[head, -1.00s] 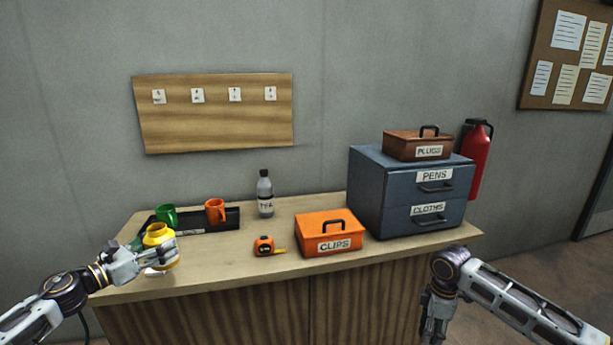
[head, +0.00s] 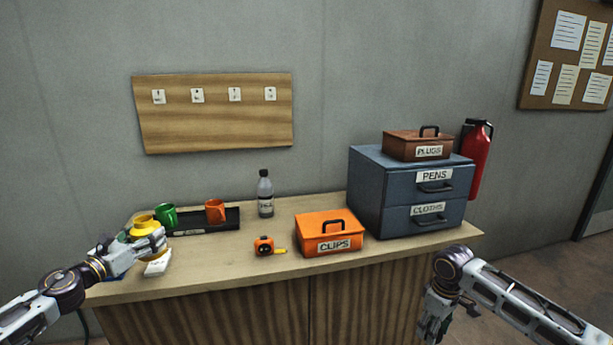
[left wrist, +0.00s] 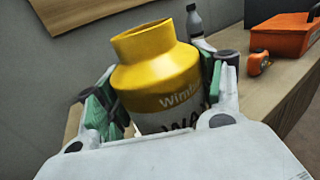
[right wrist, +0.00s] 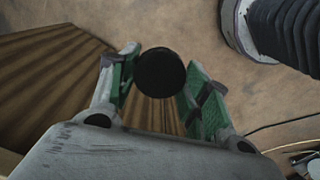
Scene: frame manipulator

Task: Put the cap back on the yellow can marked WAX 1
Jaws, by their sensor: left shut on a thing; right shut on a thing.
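The yellow can (head: 142,222) is in my left gripper (head: 153,243), at the left end of the counter in the head view. The left wrist view shows the can (left wrist: 160,70) between both fingers, with a bare open neck and a pale label reading partly "WAX"; the rest of the label is hidden. It leans slightly in that view. My right gripper (head: 435,325) hangs low in front of the counter's right part. In the right wrist view a round black cap (right wrist: 160,73) sits between the fingertips of the right gripper (right wrist: 158,85).
A black tray (head: 235,222) holds a green mug (head: 166,217) and an orange mug (head: 215,211). A bottle (head: 265,194), tape measure (head: 264,246), CLIPS box (head: 329,232) and blue drawer cabinet (head: 410,195) stand to the right. A white object (head: 158,267) lies near the left gripper.

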